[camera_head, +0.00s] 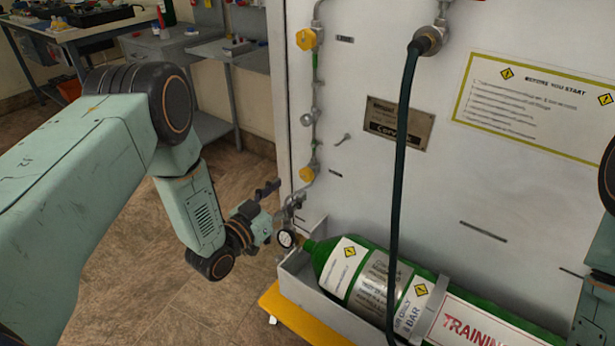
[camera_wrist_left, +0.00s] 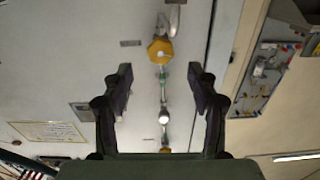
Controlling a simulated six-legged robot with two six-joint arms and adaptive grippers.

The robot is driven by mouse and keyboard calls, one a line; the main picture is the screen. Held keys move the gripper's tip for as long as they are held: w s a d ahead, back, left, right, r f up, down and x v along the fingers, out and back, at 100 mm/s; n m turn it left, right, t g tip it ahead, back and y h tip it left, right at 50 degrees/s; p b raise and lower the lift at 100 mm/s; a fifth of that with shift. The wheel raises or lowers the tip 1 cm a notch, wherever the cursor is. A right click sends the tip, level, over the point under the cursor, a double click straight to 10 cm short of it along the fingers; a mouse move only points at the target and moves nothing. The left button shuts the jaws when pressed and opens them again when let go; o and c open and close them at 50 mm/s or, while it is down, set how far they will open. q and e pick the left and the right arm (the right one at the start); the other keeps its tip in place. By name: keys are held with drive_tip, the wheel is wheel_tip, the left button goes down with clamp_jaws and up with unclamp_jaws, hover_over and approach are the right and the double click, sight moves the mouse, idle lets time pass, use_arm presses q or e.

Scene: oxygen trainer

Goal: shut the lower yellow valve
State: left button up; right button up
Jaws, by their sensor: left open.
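The lower yellow valve (camera_head: 307,174) is a small yellow knob on a thin vertical pipe at the left edge of the white panel. My left gripper (camera_head: 277,200) is in front of the panel, lower left of this knob in the head view. In the left wrist view, which looks upside down, the lower yellow valve (camera_wrist_left: 160,50) lies near the line between the spread fingers of my left gripper (camera_wrist_left: 160,78). The gripper is open and empty, and I see no contact with the knob. My right gripper is not in view.
An upper yellow valve (camera_head: 306,39) sits on the same pipe. A round gauge (camera_head: 287,239) and a green cylinder (camera_head: 345,268) in a grey cradle are below. A dark hose (camera_head: 401,170) hangs before the panel.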

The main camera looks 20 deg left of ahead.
sight(305, 176)
use_arm(q)
drive_tip(key=b+x, duration=0.2)
drive_tip(key=x, duration=0.4)
drive_tip(key=shift+a, duration=0.1)
drive_tip(key=shift+w, duration=0.3)
drive_tip(key=shift+w+d+r, duration=0.1)
drive_tip(key=shift+d+r, duration=0.05)
drive_tip(key=shift+d, duration=0.05)
drive_tip(key=c, duration=1.2)
drive_tip(key=shift+o, duration=0.2)
